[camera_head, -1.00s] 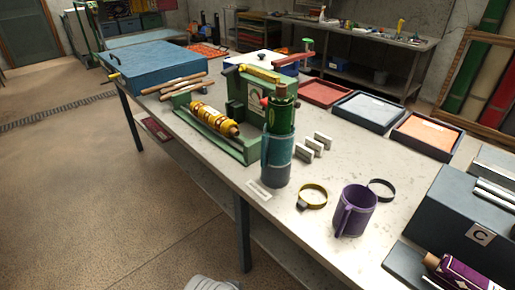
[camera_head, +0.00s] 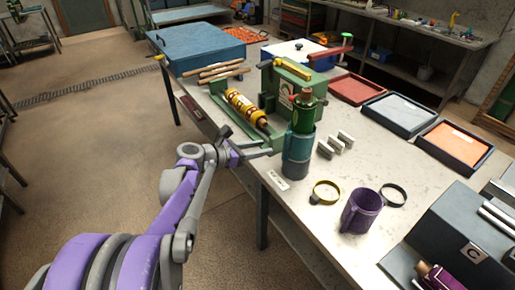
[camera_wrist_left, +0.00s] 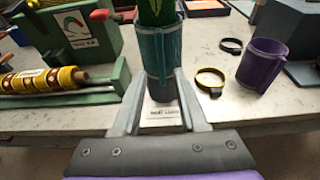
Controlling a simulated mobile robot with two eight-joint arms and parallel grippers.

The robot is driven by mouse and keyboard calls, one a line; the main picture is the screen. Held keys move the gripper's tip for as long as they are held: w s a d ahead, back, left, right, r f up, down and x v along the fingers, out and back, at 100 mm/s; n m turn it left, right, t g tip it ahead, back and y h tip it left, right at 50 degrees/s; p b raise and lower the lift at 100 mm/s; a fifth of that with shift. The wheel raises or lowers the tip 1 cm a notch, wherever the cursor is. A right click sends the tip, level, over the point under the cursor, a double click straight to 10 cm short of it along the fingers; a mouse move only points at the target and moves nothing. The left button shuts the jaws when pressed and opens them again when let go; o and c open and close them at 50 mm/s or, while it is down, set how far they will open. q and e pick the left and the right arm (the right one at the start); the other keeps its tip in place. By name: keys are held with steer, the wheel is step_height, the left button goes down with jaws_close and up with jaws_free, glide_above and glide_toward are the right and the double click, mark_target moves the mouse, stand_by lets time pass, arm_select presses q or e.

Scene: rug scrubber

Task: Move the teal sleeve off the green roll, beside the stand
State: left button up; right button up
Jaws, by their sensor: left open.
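The green roll (camera_head: 303,118) stands upright at the table's front edge, its brown end on top. The teal sleeve (camera_head: 299,147) is around its lower part, above a dark grey foot (camera_head: 295,170), perhaps the stand. In the left wrist view the teal sleeve (camera_wrist_left: 155,48) has an upright handle-like strip facing me, and the green roll (camera_wrist_left: 158,10) rises out of it. My left gripper (camera_head: 272,147) is open and empty, just left of the sleeve. In the left wrist view its fingertips (camera_wrist_left: 160,76) spread before the sleeve's lower part; contact cannot be told. My right gripper is out of view.
A yellow roll (camera_head: 246,107) lies in a green machine (camera_head: 290,85) to the left. Three small pale blocks (camera_head: 335,143), a yellow ring (camera_head: 326,192), a purple mug-like sleeve (camera_head: 362,211) and a dark ring (camera_head: 393,194) lie to the right. A white label (camera_head: 278,181) lies in front.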

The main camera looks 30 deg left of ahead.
mark_target(284, 144)
arm_select(q)
steer(key=shift+b+x, duration=0.75)
steer(key=shift+x, duration=3.75)
steer(key=shift+s, duration=0.1)
jaws_close()
